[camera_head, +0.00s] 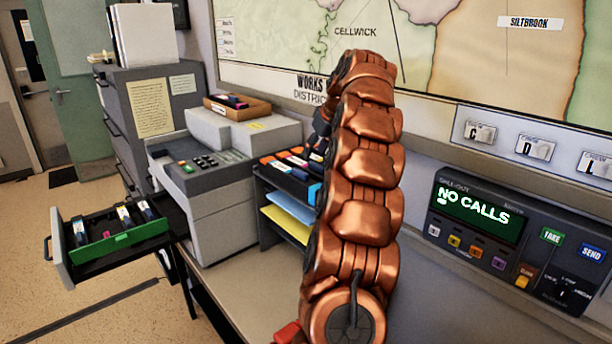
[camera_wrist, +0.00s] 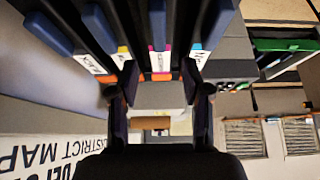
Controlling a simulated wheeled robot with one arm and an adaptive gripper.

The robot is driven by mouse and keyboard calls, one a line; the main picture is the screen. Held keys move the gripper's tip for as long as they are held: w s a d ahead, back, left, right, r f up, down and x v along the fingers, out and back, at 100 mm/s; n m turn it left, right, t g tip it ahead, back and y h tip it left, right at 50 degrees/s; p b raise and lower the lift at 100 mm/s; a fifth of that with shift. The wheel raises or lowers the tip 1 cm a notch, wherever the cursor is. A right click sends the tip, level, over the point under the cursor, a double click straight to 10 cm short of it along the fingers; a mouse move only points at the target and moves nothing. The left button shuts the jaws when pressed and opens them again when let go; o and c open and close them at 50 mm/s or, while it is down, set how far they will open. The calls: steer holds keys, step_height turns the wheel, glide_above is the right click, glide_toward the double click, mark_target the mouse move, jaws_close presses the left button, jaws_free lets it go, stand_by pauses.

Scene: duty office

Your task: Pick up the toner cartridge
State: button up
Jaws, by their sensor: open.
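Several dark toner cartridges with coloured, labelled ends stand in a row in a black rack (camera_head: 268,180) beside the printer. In the wrist view, one cartridge with a magenta-marked label (camera_wrist: 160,62) lies between and beyond my gripper's fingers, with a yellow-marked cartridge (camera_wrist: 122,62) on its left and a cyan-marked one (camera_wrist: 196,56) on its right. My gripper (camera_wrist: 160,93) is open and empty; I cannot tell whether a finger touches a cartridge. In the head view my arm hides most of the gripper and part of the rack.
The printer (camera_head: 215,195) stands left of the rack, with a wooden tray (camera_head: 262,106) holding a cartridge on top. An open drawer (camera_head: 62,262) with more cartridges juts out at left. A call-out console (camera_head: 475,262) is at right. Bare desk (camera_head: 245,295) lies in front.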

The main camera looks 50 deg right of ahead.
mark_target(306, 166)
steer(key=shift+p+x, duration=1.5)
steer(key=shift+x, duration=2.3)
jaws_close()
